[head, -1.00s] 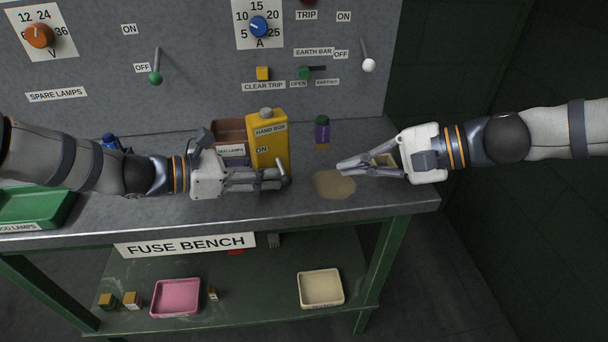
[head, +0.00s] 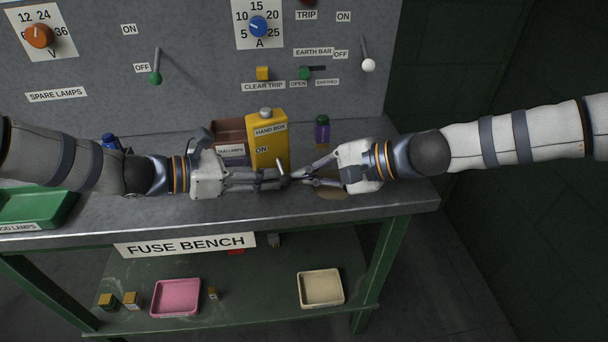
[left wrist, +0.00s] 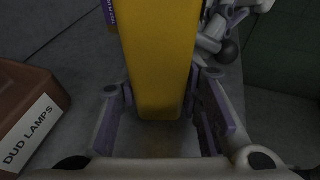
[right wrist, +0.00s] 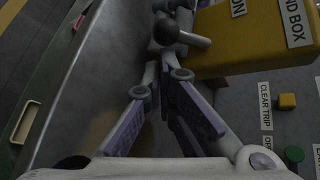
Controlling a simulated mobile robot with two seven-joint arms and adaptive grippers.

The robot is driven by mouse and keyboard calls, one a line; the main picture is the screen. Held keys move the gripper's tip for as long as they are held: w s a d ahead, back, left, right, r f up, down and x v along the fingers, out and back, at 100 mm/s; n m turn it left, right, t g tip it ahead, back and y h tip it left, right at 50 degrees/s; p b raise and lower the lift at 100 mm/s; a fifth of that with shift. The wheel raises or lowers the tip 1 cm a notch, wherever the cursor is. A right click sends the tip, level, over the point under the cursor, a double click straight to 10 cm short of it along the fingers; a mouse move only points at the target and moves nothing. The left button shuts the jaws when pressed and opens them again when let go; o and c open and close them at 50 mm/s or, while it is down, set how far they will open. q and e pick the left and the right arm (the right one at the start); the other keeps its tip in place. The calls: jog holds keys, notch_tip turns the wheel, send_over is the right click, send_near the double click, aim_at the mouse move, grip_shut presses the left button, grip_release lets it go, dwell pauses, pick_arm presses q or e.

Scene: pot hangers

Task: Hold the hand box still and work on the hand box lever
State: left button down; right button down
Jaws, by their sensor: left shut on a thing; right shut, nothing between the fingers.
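The hand box (head: 267,145) is a yellow upright box with a grey cap, standing on the bench. My left gripper (head: 270,181) is shut on its lower part; in the left wrist view the fingers lie on both sides of the yellow body (left wrist: 160,60). The lever (head: 282,166) is a short grey rod at the box's lower right. In the right wrist view it shows as a rod with a dark round knob (right wrist: 167,32). My right gripper (head: 294,178) is shut and empty, its tips close beside the lever. Whether they touch it I cannot tell.
A green tray (head: 35,206) is at far left. The switch panel (head: 200,90) rises behind. The bench front edge (head: 200,233) is clear.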

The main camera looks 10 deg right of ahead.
aim_at(282, 165)
pick_arm(q)
jog(key=shift+f, duration=0.1)
pick_arm(e)
jog(key=shift+s+d+r, duration=0.1)
jog(key=shift+s+r, duration=0.35)
jog(key=shift+r, duration=0.2)
dwell(0.7)
jog(key=shift+s+r, duration=0.2)
jog(key=shift+r, duration=0.15)
jog(key=shift+s+r, duration=0.1)
jog(key=shift+r, duration=0.5)
jog(key=shift+d+r, duration=0.1)
jog(key=shift+r, duration=0.85)
jog(key=w+d+r, duration=0.2)
jog(key=d+r, duration=0.4)
jog(key=shift+d+r, duration=0.4)
